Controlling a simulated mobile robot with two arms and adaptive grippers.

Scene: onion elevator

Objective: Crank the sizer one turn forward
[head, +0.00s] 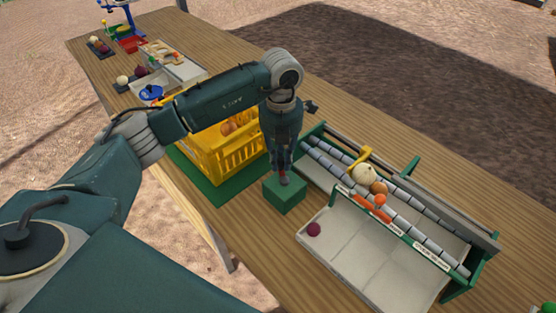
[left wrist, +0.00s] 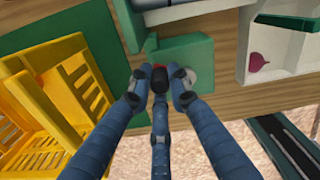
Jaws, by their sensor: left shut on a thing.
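The sizer (head: 415,222) stands at the right of the table in the head view, a green frame with grey rollers. A pale onion (head: 364,174), a brown onion (head: 378,188) and orange pieces lie on or by its rollers. A green block (head: 285,197) stands at its left end; it also shows in the left wrist view (left wrist: 190,52). My left gripper (head: 283,180) points down over this block, shut on a small crank knob. In the left wrist view the fingers (left wrist: 160,88) close around it and mostly hide it, with bits of red and grey showing. My right gripper is out of view.
A pale tray (head: 345,262) in front of the sizer holds a dark red onion (head: 313,229). A yellow crate (head: 240,160) with onions stands on a green mat, close left of my gripper. More trays and a blue-and-red device stand at the far table end.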

